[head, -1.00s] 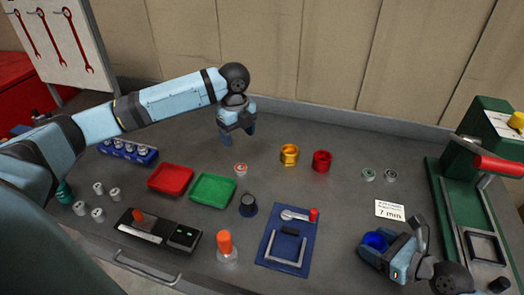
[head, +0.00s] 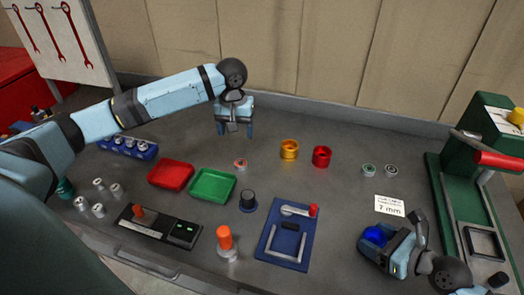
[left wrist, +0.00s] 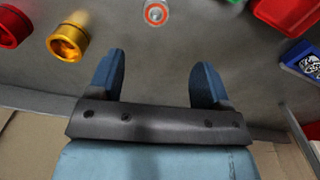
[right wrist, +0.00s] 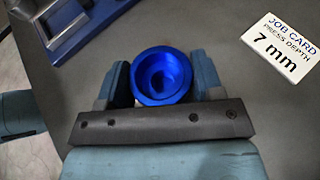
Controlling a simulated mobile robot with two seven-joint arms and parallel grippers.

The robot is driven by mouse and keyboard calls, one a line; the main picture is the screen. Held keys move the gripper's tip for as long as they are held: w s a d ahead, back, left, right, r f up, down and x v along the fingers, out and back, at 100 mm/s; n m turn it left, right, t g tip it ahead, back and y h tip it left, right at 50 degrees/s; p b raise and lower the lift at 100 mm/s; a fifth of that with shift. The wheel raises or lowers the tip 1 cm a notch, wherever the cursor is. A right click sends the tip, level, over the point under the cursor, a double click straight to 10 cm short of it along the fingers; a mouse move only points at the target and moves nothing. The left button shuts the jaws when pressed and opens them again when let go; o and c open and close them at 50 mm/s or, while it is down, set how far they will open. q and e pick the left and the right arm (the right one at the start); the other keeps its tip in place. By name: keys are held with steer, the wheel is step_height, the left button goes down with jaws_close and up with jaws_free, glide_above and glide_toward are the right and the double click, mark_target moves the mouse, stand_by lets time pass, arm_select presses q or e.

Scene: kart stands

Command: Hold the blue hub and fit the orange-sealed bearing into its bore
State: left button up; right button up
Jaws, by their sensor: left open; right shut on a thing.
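The blue hub (head: 375,236) is at the front right, and my right gripper (head: 388,246) is shut on it. In the right wrist view the hub (right wrist: 162,76) sits between both fingers, its open bore facing the camera. The orange-sealed bearing (head: 240,164) lies on the bench, just behind the green tray. It also shows in the left wrist view (left wrist: 156,13), beyond the fingertips. My left gripper (head: 234,130) is open and empty, above the back of the bench and behind the bearing, fingers pointing down. Whether the hub touches the bench is unclear.
Gold (head: 289,150) and red (head: 321,157) hubs stand right of the bearing. Two other bearings (head: 368,170) lie further right. Green (head: 212,186) and red (head: 171,174) trays are to the left. A blue fixture (head: 287,235) stands front centre, and a green press (head: 455,215) at the right.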

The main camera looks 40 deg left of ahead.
arm_select(q)
steer(key=n, duration=1.4)
glide_above(241, 162)
steer(key=f, duration=0.6)
steer(key=shift+s+a+f, duration=0.25)
steer(key=shift+a+f, duration=0.1)
steer(key=shift+a, duration=0.05)
steer(key=shift+w+d+f, duration=0.1)
steer(key=shift+d+f, duration=0.1)
steer(key=shift+f, duration=1.2)
steer(key=shift+w+d+f, duration=0.1)
steer(key=shift+d+f, duration=0.1)
steer(key=shift+f, duration=1.15)
steer(key=shift+c, duration=0.5)
steer(key=c, duration=1)
steer(key=shift+r, duration=0.15)
steer(key=shift+c, duration=0.2)
step_height(241, 162, up, 10)
